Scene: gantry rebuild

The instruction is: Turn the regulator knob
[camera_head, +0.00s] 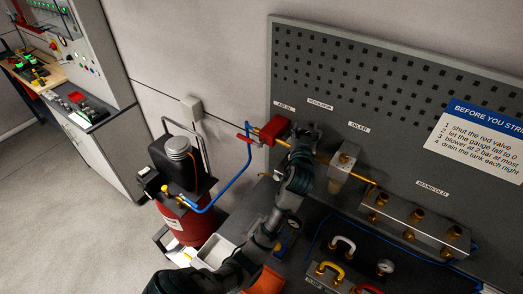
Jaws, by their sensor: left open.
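The regulator and its knob are not clearly visible. The REGULATOR label (320,105) is on the grey perforated panel, and my left gripper (301,138) is in front of the pipe just below it. The gripper is open. Its dark wrist covers the spot where the regulator would show, so I cannot tell whether the fingers are around the knob or touching it. A red block (274,130) on the pipe is just left of the gripper. My right gripper is not in view.
A metal oiler unit (344,160) stands right of the gripper, with a brass-fitted manifold (415,217) further right. A red tank compressor (190,222) with a blue hose (213,207) is at left. Colored handles (330,268) and a gauge (385,267) are below.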

